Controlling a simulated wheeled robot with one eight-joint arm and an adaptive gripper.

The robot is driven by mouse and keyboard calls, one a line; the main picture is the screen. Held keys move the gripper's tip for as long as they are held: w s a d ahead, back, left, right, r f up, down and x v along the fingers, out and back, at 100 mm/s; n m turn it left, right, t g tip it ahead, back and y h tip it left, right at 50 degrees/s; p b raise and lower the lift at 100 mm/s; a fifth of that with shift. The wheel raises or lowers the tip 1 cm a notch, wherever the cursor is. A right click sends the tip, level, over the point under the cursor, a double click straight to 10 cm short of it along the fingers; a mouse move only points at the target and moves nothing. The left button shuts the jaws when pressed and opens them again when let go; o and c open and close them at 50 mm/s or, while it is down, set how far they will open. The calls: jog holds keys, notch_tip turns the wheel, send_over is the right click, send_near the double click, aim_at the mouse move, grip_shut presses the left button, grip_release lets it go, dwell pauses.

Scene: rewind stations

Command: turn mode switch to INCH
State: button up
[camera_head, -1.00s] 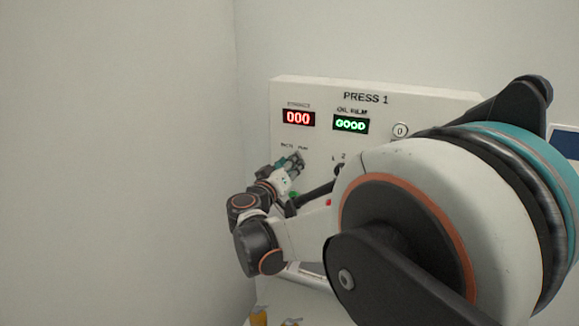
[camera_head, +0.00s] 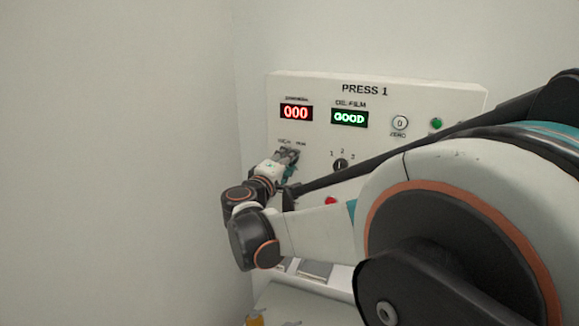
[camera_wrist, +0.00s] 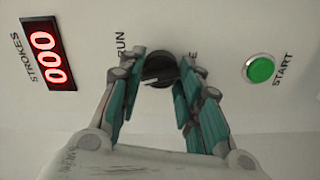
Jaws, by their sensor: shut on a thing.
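The mode switch is a black round knob (camera_wrist: 160,70) on the white press panel (camera_head: 310,145). In the wrist view my gripper (camera_wrist: 159,76) has its two teal-padded fingers on either side of the knob and is shut on it. The word RUN shows by one side of the knob; the label on the other side is mostly hidden by a finger. In the head view my gripper (camera_head: 289,157) is at the panel's left, under the red display, and hides the knob.
The panel, headed PRESS 1, carries a red 000 display (camera_head: 296,113), a green GOOD display (camera_head: 349,118), a ZERO button (camera_head: 400,122) and a 1-2-3 selector (camera_head: 340,165). A green START button (camera_wrist: 261,69) is beside the knob. A plain wall stands left.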

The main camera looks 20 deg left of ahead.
jog(key=shift+n+b, duration=0.35)
jog(key=shift+n, duration=0.85)
jog(key=o, duration=1.1)
jog(key=s, duration=0.8)
jog(key=s+a, duration=0.1)
jog(key=s, duration=0.3)
